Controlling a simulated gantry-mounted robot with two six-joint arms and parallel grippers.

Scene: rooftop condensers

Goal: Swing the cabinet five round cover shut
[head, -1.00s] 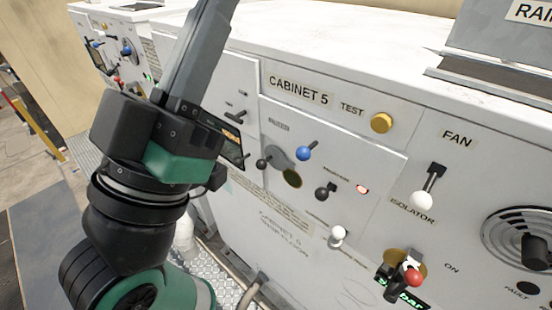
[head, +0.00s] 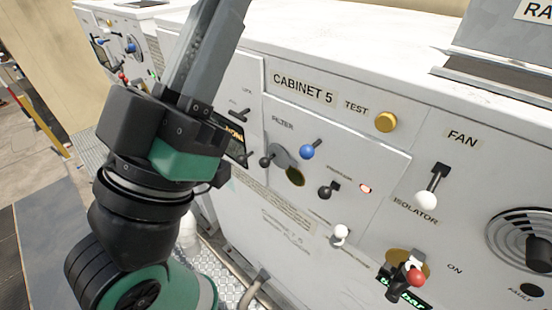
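Cabinet five's white front carries a "CABINET 5" label (head: 303,87). Below the FILTER label, a grey round cover (head: 281,154) sits up and to the left of a dark, brass-coloured round opening (head: 296,177). The opening shows largely uncovered, so the cover looks swung aside. A black ball knob (head: 266,161) is at the cover's left; I cannot tell whether it is attached to it. One of my arms stands at the left, in front of the cabinet's left part and apart from the cover in the picture. No fingertips of either gripper are in view.
Close around the cover are a blue knob (head: 307,151), a black knob (head: 325,192), a white knob (head: 340,233) and a lit red lamp (head: 365,188). A yellow TEST button (head: 386,121) and a red-tipped isolator handle (head: 414,276) are farther right.

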